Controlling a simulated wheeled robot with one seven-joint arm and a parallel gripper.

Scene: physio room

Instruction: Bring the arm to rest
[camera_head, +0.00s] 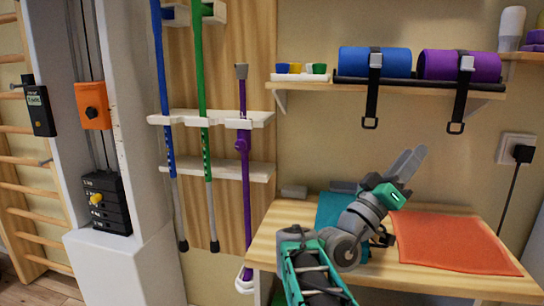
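My arm (343,246) rises from the bottom edge, in front of the wooden table. My gripper (414,151) points up and to the right, above the back of the table and in front of the wall. Its two grey fingers show apart at the tips, with nothing seen between them. It is below the wall shelf and touches nothing that I can see.
A wooden table (420,285) carries an orange cloth (455,243) and a teal item (328,212), partly hidden by my arm. Above, a shelf (430,90) holds blue (360,62) and purple (445,65) rolls with hanging straps. Poles stand in a rack (225,118) at left.

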